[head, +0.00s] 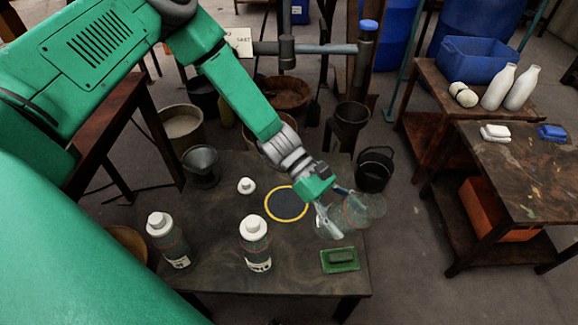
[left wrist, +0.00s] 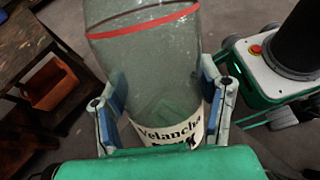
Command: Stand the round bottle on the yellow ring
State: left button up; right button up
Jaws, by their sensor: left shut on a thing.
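The round bottle (head: 365,210) is clear greenish glass. My left gripper (head: 334,207) is shut on it, over the right edge of the dark table. In the left wrist view the bottle (left wrist: 150,65) sits between both blue-padded fingers (left wrist: 165,100), with a red band and a white label reading "Velancha". It looks tilted in the head view; the fingers partly hide it, and I cannot tell its height above the table. The yellow ring (head: 267,204) lies flat on the table, left of my gripper, with nothing on it. My right gripper is not in view.
A loose white cap (head: 246,185) lies near the ring. A green dish with a sponge (head: 340,260) is at front right. Buckets (head: 374,168) stand behind.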

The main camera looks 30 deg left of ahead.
pick_arm(q)
jog(key=w+a+f+n+t, duration=0.3)
jog(key=w+a+n+t, duration=0.25)
jog(key=a+t, duration=0.35)
jog(key=w+a+f+n+t, duration=0.35)
jog(key=a+n+t, duration=0.25)
jog(key=a, duration=0.6)
notch_tip(320, 180, down, 7)
jog(key=b, duration=0.4)
jog(key=shift+w+r, duration=0.2)
jog(key=shift+w, duration=0.15)
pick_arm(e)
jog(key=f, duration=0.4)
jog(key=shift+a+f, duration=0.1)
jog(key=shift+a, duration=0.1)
pick_arm(q)
jog(key=shift+f+b, duration=0.5)
jog(key=shift+b, duration=0.2)
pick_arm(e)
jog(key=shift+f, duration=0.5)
pick_arm(q)
jog(key=o, duration=1.6)
jog(key=shift+s+a, duration=0.1)
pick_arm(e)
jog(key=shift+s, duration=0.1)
